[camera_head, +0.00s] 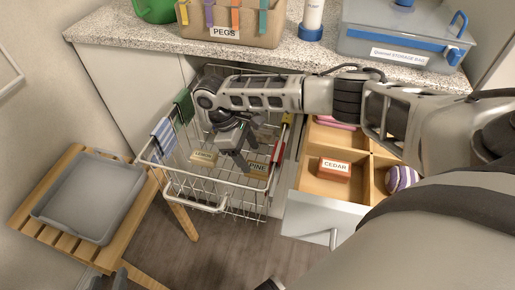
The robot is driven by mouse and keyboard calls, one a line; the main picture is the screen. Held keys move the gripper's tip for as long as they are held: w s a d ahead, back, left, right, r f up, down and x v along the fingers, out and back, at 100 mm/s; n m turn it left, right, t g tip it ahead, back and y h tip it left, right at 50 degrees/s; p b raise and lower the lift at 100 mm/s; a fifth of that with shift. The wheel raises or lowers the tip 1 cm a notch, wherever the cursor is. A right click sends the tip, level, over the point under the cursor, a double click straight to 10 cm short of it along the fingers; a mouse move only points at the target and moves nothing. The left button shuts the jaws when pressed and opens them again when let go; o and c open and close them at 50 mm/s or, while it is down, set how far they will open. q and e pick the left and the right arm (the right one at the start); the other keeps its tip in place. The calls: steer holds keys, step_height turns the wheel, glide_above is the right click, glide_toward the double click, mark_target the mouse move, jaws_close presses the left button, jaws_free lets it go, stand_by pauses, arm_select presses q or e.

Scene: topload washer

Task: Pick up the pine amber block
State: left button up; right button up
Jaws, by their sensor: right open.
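The pine amber block (258,169), tan with a PINE label, lies in the wire basket (196,199) near its right side. My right gripper (246,154) reaches down into the basket from the right, just above and left of the pine block. Its fingers are apart, with no block visible between them; whether a fingertip touches the pine block I cannot tell. A similar tan block labelled LEMON (204,158) lies to the left in the basket. My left gripper (118,278) shows only as dark parts at the bottom left edge, and its jaws are unclear.
Cloths hang on the basket's left rim, one green (183,106), one blue-striped (163,138). An open drawer (318,216) on the right holds a CEDAR block (335,168) and a striped ball (401,178). A grey tray (88,197) sits on a slatted wooden stand at left.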

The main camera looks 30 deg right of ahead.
mark_target(258, 167)
steer(key=x, duration=0.3)
steer(key=b+x, duration=0.1)
steer(key=x, duration=0.1)
steer(key=shift+s+d+f, duration=0.1)
steer(key=shift+s+f, duration=0.05)
steer(key=shift+s, duration=0.3)
steer(key=shift+c, duration=0.3)
steer(key=c, duration=1)
